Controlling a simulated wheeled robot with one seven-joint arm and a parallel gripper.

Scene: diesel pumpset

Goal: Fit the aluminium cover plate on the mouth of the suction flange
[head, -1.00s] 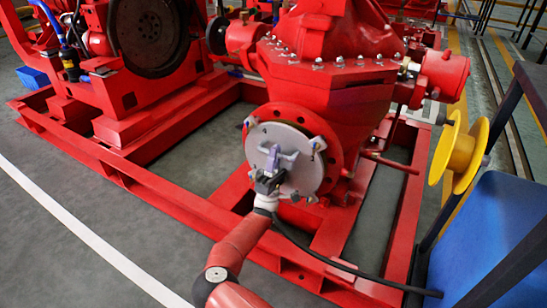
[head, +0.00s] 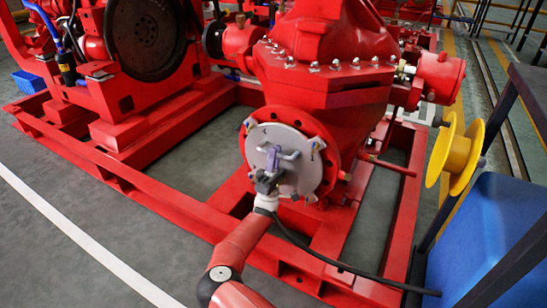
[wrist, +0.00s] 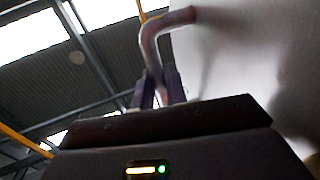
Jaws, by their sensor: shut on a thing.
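The aluminium cover plate (head: 272,138) is a grey disc standing upright over the mouth of the red suction flange (head: 299,115). It looks roughly centred within the flange ring; whether it touches all round cannot be told. Small clips or tabs show at its rim, one at the upper right (head: 317,145). A purple-grey handle (head: 289,155) stands out from its face. My gripper (head: 269,174) is in front of the plate, shut on the handle. In the wrist view, the fingers (wrist: 158,92) close on the bent handle (wrist: 152,38), beside the pale plate face (wrist: 235,60).
The red pump casing (head: 330,110) rises behind the flange, and the red base frame (head: 180,205) runs below. A black hose (head: 340,265) crosses the frame at lower right. A yellow reel (head: 456,155) and blue panel (head: 490,235) stand at right.

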